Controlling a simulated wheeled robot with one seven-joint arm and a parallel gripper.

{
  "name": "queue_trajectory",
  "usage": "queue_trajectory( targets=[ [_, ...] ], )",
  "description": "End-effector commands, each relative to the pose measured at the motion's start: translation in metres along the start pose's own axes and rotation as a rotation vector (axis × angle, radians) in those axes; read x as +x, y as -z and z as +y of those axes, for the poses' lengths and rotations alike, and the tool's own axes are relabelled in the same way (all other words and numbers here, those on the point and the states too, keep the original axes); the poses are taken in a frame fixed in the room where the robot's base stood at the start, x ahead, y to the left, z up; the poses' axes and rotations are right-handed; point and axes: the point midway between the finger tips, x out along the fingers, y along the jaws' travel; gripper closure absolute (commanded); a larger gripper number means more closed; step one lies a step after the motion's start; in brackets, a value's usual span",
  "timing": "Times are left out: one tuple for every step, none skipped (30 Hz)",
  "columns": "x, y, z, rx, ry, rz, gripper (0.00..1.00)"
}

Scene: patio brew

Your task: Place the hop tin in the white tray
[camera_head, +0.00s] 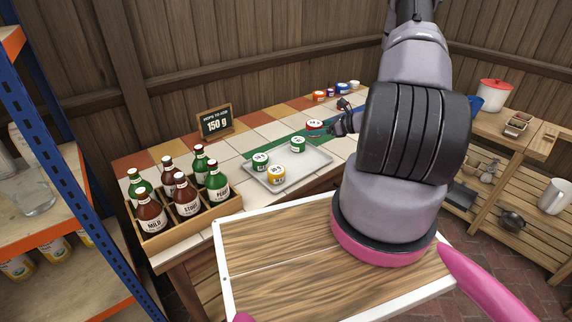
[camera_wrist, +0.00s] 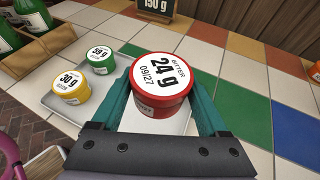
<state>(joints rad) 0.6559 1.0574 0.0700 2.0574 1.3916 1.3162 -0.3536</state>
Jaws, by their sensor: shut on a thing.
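My gripper (camera_wrist: 162,82) is shut on a red tin (camera_wrist: 160,72) with a white lid reading "24 g", bitter. In the head view the red tin (camera_head: 314,125) shows at the tip of my gripper (camera_head: 333,126). The pale white tray (camera_head: 308,167) lies on the tiled counter, nearer the head camera than the red tin. In the wrist view the red tin covers part of the tray (camera_wrist: 122,47). A green tin (camera_head: 261,160) and a yellow tin (camera_head: 277,174) stand in the tray. Another green tin (camera_head: 298,144) stands at its far side; I cannot tell if it is inside.
A wooden crate of bottles (camera_head: 182,226) stands left of the tray. A chalkboard sign (camera_head: 215,121) reading "150 g" stands behind. More small tins (camera_head: 320,96) stand at the counter's far end. Coloured tiles right of the tray (camera_wrist: 245,90) are clear.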

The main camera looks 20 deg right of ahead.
Motion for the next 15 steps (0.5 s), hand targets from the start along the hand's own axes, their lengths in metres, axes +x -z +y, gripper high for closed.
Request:
queue_trajectory(
  targets=[
    [-0.002, 0.01, -0.002, -0.002, -0.01, 0.002, 0.77],
    [-0.002, 0.015, -0.002, -0.003, -0.015, 0.003, 0.77],
    [-0.001, 0.023, -0.001, -0.003, -0.021, 0.004, 0.77],
    [0.001, 0.029, -0.001, -0.004, -0.023, 0.004, 0.77],
    [0.003, 0.034, -0.001, -0.003, -0.024, 0.004, 0.77],
    [0.006, 0.041, -0.001, -0.003, -0.024, 0.004, 0.77],
    [0.009, 0.046, -0.001, -0.004, -0.024, 0.004, 0.77],
    [0.011, 0.051, -0.001, -0.004, -0.024, 0.004, 0.77],
    [0.013, 0.056, -0.001, -0.005, -0.023, 0.004, 0.77],
    [0.014, 0.059, -0.001, -0.004, -0.023, 0.004, 0.77],
    [0.015, 0.062, -0.001, -0.005, -0.023, 0.004, 0.77],
    [0.017, 0.064, -0.002, -0.006, -0.022, 0.004, 0.77],
    [0.017, 0.066, -0.002, -0.006, -0.022, 0.004, 0.77],
    [0.018, 0.068, -0.002, -0.006, -0.022, 0.004, 0.77],
    [0.019, 0.07, -0.001, -0.005, -0.022, 0.004, 0.77]
  ],
)
